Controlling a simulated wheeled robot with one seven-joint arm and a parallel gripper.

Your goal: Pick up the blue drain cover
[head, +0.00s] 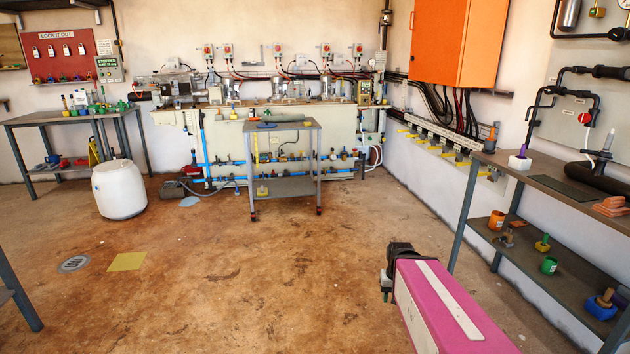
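A flat, pale blue disc (190,201) lies on the brown floor left of the wheeled cart, near the wall bench; it looks like a blue drain cover. A smaller flat blue piece (267,125) lies on the cart's top; its exact shape is too small to tell. A grey round drain (74,264) is set in the floor at the left. My gripper (386,286) seems to be the dark end of my pink arm at the lower right, far from both blue pieces. Its fingers are mostly hidden, and nothing is seen held.
The wheeled cart (286,187) stands mid-room before the pipe bench. A white drum (118,190) stands left of the pale blue disc. A yellow square (127,261) lies on the floor. A shelved table (553,178) lines the right. The middle floor is clear.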

